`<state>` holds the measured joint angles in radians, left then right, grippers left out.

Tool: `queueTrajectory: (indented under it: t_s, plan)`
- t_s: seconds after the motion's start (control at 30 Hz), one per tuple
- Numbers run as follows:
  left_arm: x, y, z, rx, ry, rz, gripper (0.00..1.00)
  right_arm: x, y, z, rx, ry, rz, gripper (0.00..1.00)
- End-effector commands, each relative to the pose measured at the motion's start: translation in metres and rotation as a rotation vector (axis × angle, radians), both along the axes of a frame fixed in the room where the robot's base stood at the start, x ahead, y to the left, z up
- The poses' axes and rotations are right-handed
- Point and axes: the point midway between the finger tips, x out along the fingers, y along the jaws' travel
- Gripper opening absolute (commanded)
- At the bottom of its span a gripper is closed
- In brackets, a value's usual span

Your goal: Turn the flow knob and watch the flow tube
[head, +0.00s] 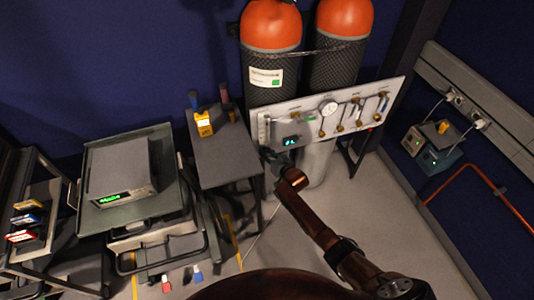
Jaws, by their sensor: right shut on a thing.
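A pale panel (334,113) with valves and a round gauge (329,107) is mounted in front of two gas cylinders. The flow tube (262,129) is a narrow upright strip at the panel's left end. Its level is too small to read. My right gripper (268,157) is at the panel's lower left corner, just below the flow tube, shut on what appears to be the flow knob. The gripper hides the knob, so its angle cannot be seen. My left gripper is not in view.
Orange-topped cylinders (271,28) stand behind the panel. A grey table (224,155) with a yellow device (204,123) is to the left, near a cart with a grey instrument (119,170). Floor (400,225) at right is clear.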

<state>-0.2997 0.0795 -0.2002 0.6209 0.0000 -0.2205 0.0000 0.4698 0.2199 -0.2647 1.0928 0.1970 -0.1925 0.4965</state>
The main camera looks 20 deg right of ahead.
Motion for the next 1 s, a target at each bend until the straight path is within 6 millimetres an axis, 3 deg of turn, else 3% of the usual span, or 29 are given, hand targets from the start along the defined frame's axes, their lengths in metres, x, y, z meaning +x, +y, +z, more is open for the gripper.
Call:
queueTrajectory:
  t_s: [0.17, 0.2, 0.43, 0.77, 1.0]
  plan:
    - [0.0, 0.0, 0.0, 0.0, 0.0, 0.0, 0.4, 0.0, 0.001, -0.001, 0.001, 0.001, 0.001, 0.0]
    - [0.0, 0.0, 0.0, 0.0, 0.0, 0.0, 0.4, 0.0, 0.001, -0.001, 0.001, 0.001, 0.001, 0.25]
    - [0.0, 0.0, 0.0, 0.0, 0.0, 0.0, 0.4, 0.0, 0.0, 0.0, 0.002, 0.0, 0.0, 0.41]
    - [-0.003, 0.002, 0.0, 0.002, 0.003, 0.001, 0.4, -0.002, -0.001, 0.0, 0.002, 0.0, -0.001, 0.41]
    - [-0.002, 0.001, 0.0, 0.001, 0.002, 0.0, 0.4, -0.026, -0.006, 0.009, 0.003, -0.001, 0.0, 0.41]
